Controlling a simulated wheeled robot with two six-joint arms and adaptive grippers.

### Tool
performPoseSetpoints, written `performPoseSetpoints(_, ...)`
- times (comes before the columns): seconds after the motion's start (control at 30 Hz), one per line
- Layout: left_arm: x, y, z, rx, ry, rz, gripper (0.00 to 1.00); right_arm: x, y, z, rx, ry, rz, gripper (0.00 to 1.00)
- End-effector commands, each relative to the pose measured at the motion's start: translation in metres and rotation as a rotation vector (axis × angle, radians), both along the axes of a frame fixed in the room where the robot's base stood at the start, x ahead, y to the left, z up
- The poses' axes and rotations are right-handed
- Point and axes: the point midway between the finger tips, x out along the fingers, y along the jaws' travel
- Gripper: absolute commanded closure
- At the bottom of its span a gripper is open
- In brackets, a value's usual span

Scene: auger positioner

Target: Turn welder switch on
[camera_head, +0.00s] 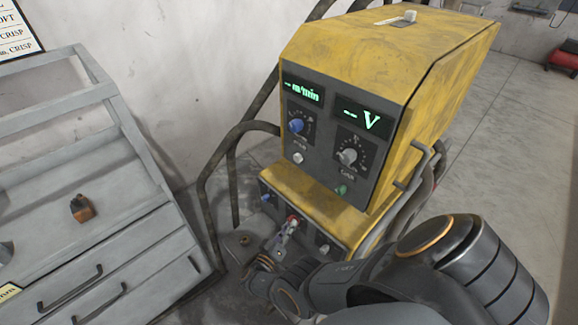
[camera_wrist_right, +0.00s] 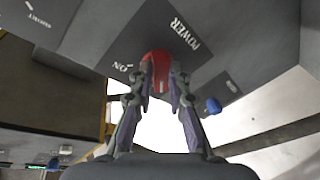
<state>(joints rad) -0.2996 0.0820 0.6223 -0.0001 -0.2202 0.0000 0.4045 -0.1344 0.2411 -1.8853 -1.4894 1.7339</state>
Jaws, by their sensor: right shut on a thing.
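The yellow welder (camera_head: 440,75) stands in the middle, with a dark front panel. Its upper displays glow green, reading "m/min" and "V". On the low panel is the red power switch (camera_wrist_right: 157,62), under the words POWER and ON in the right wrist view. My right gripper (camera_wrist_right: 160,82) has its two fingertips closed on this red switch, one on each side. In the head view the right gripper (camera_head: 290,224) reaches the low panel from below, and its fingers hide most of the switch. My left gripper is not in view.
The low panel also has a blue knob (camera_wrist_right: 213,106). A blue dial (camera_head: 296,125) and a grey dial (camera_head: 348,156) sit under the displays. Dark bent tubes (camera_head: 208,185) stand left of the welder. A grey drawer cabinet (camera_head: 95,200) holds a small orange-brown object (camera_head: 82,208).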

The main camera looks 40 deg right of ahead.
Motion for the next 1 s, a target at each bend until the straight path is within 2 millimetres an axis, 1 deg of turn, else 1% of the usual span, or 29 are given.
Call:
performPoseSetpoints(0.37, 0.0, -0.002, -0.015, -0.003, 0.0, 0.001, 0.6, 0.0, 0.0, -0.003, 0.009, -0.118, -0.001, 1.0)
performPoseSetpoints(0.47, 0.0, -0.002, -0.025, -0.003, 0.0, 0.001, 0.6, 0.0, 0.0, -0.006, 0.014, -0.179, 0.0, 1.0)
performPoseSetpoints(0.6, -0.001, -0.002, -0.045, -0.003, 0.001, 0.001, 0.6, 0.0, 0.0, -0.01, 0.023, -0.297, -0.001, 1.0)
performPoseSetpoints(0.8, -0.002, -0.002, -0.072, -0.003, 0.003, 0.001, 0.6, 0.001, 0.0, -0.01, 0.033, -0.44, -0.001, 1.0)
performPoseSetpoints(1.0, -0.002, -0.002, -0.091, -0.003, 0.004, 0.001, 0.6, 0.001, 0.0, -0.008, 0.04, -0.537, 0.0, 1.0)
